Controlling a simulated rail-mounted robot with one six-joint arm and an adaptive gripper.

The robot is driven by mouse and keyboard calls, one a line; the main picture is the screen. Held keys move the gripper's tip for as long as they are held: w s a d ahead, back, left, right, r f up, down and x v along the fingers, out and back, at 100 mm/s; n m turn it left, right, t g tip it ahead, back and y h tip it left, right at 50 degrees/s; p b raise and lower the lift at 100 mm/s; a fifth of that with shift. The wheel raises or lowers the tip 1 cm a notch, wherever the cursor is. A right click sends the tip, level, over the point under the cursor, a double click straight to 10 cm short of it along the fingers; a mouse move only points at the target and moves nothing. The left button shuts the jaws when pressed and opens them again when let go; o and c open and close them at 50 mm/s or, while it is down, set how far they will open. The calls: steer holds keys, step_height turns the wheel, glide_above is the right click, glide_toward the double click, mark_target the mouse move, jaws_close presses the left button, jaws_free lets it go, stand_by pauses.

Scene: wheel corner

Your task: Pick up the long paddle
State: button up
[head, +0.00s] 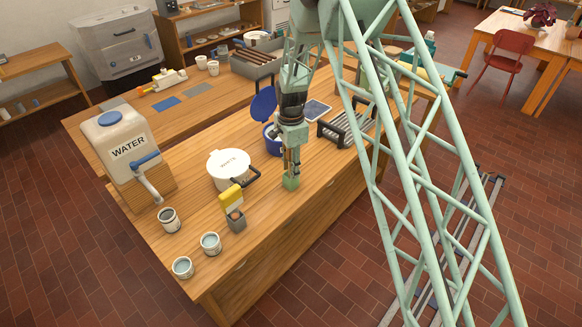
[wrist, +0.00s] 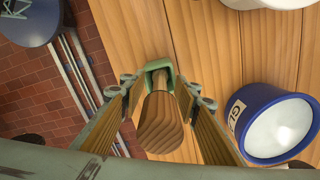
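The paddle (wrist: 160,125) shows a wooden handle in the wrist view, with its thick end towards the camera. Its thinner shaft runs down into a small green holder (wrist: 159,72), which stands near the table's front edge in the head view (head: 291,183). My gripper (wrist: 160,88) is open, with one finger on each side of the handle and gaps between them. In the head view, my gripper (head: 291,160) points down just above the green holder. The paddle's lower end is hidden, and its full length cannot be told.
A blue glaze bucket (head: 273,142) with its lid raised stands behind my gripper. A white lidded bucket (head: 229,170) and a yellow-topped tool in a grey holder (head: 234,205) stand to the left. A dark rack (head: 345,128) is at right. Several cups stand front left.

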steer(key=shift+c, duration=0.5)
steer(key=c, duration=0.7)
steer(key=shift+c, duration=0.2)
steer(key=shift+r, duration=0.15)
steer(key=shift+r, duration=4.85)
steer(key=shift+r, duration=0.1)
steer(key=shift+r+p, duration=1.15)
steer(key=shift+r, duration=2.5)
